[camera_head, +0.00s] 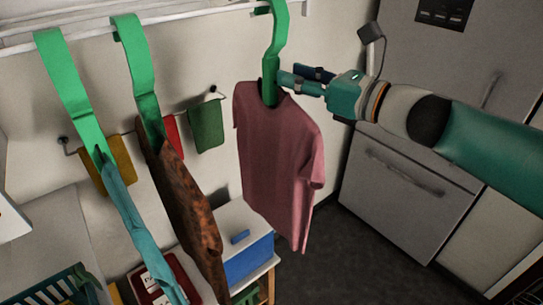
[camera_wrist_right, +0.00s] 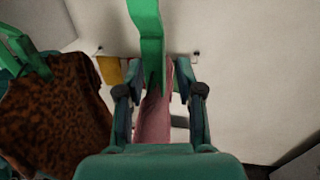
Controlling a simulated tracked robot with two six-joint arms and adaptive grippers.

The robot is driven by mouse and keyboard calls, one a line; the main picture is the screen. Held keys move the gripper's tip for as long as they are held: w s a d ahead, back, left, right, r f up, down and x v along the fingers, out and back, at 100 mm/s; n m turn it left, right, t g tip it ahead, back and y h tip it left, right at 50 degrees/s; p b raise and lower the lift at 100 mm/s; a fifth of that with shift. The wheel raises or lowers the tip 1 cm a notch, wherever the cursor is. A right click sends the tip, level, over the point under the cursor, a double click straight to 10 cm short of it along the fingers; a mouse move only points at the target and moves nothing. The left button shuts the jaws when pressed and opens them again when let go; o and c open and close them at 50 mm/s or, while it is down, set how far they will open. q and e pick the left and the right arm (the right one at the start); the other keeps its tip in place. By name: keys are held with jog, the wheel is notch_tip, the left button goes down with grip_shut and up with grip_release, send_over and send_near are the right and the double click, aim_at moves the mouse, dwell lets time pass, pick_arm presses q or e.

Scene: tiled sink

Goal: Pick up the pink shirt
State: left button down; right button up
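The pink shirt (camera_head: 275,150) hangs from a green hanger (camera_head: 276,35) on the white rack, at the middle of the head view. My right gripper (camera_head: 290,80) comes in from the right at the height of the shirt's collar. In the right wrist view the gripper (camera_wrist_right: 158,78) is open, with one finger on each side of the green hanger (camera_wrist_right: 147,40) and the pink shirt (camera_wrist_right: 153,118). Gaps show between the fingers and the hanger. My left gripper is not in view.
A brown spotted garment (camera_head: 190,215) and a teal garment (camera_head: 130,220) hang on green hangers to the left. Small towels, one of them green (camera_head: 206,126), hang on the wall behind. A grey cabinet (camera_head: 400,190) stands at right. Dark floor (camera_head: 345,265) is clear below.

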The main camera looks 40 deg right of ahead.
aim_at(272, 68)
jog(key=x, duration=0.1)
jog(key=p+x, duration=0.1)
jog(key=x, duration=0.3)
jog(key=shift+a+r+p, duration=0.35)
jog(key=shift+a, duration=0.05)
jog(key=shift+w, duration=0.2)
grip_shut()
